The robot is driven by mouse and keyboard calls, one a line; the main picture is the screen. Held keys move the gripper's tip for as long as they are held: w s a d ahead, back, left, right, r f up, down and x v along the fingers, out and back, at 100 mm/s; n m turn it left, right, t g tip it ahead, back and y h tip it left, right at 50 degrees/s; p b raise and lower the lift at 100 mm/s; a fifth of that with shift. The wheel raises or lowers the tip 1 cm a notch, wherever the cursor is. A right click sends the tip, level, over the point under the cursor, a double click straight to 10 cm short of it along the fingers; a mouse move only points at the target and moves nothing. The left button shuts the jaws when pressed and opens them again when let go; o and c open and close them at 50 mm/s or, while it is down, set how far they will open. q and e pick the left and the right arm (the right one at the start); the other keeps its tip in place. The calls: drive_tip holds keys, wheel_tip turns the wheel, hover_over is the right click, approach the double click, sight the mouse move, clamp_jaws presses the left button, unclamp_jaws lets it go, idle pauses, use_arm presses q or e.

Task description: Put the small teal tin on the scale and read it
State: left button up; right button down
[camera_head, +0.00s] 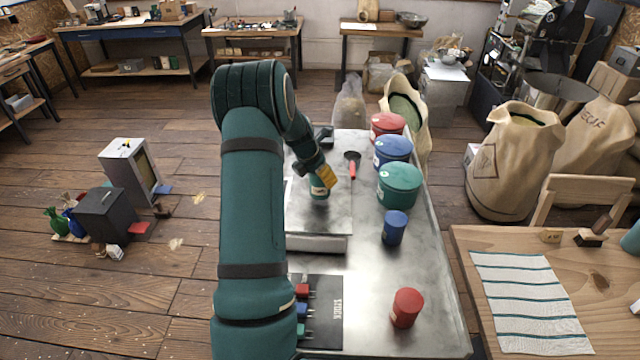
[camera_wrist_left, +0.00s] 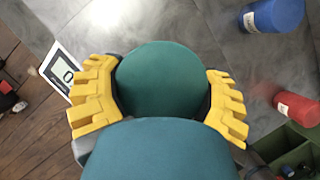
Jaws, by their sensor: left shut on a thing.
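My left gripper (camera_head: 325,180) has yellow fingers and is shut on the small teal tin (camera_head: 318,192). In the left wrist view the tin's round lid (camera_wrist_left: 160,80) sits between the two fingers (camera_wrist_left: 158,108). The tin is over the metal plate of the scale (camera_head: 318,225); I cannot tell whether it touches the plate. My forearm hides the scale's left side. In the left wrist view a white-edged display (camera_wrist_left: 66,74) shows what looks like a 0, partly in view. My right gripper is not in view.
Large red (camera_head: 387,125), blue (camera_head: 393,152) and teal (camera_head: 400,185) tins stand along the table's right side. A small blue tin (camera_head: 394,228) and small red tin (camera_head: 406,308) stand nearer. A dark STOCK board (camera_head: 325,325) lies in front.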

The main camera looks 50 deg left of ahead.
sight(320, 183)
use_arm(q)
drive_tip(key=shift+f, duration=1.45)
drive_tip(key=shift+f, duration=0.15)
drive_tip(key=o, duration=1.2)
drive_tip(key=shift+r, duration=0.45)
drive_tip(key=v, duration=1.1)
drive_tip(key=shift+s+r+p, duration=0.15)
drive_tip(key=shift+r+p, duration=0.1)
drive_tip(key=shift+p, duration=0.05)
